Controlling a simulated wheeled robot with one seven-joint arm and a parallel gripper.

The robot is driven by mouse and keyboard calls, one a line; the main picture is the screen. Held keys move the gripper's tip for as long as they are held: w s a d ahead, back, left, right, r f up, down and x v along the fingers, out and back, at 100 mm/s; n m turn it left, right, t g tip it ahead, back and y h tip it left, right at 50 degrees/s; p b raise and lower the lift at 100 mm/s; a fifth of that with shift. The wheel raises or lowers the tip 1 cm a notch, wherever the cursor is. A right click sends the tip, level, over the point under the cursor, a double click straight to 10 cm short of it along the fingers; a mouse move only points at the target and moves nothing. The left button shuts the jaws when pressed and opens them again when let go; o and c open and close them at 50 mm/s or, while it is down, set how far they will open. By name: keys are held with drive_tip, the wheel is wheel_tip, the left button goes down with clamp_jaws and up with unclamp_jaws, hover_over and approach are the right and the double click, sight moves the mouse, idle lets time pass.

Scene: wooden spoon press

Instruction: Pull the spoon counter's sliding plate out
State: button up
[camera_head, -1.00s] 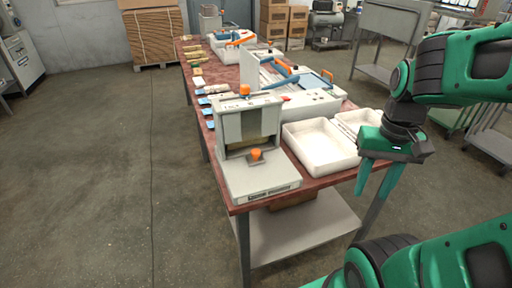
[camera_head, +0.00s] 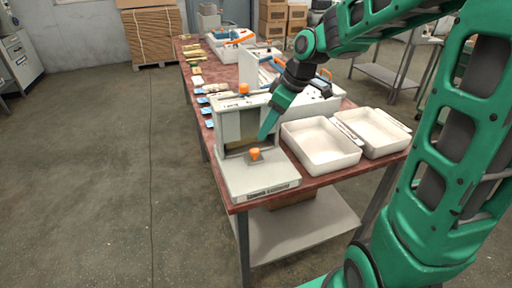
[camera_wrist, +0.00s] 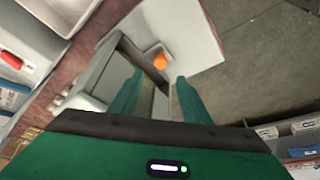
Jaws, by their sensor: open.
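The spoon counter (camera_head: 262,182) is a pale box-shaped machine at the near end of the table. An orange knob (camera_head: 255,153) stands on its small sliding plate (camera_head: 257,160), at the foot of the front opening. A second orange knob (camera_head: 244,88) is on top. My gripper (camera_head: 265,134) is open and empty, tilted down beside the counter's right front, a little above the lower knob. In the wrist view the lower knob (camera_wrist: 160,61) shows just beyond and between the spread fingertips (camera_wrist: 160,78), apart from them. The plate is mostly hidden there.
Two white trays (camera_head: 319,166) stand right of the counter on the red-brown table (camera_head: 310,183). Small blue packs (camera_head: 204,100) line the left edge. The floor left of the table is clear.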

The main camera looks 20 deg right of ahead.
sight(255, 150)
drive_tip(key=x, duration=0.9)
drive_tip(key=shift+a+f, duration=0.15)
drive_tip(key=shift+f, duration=0.25)
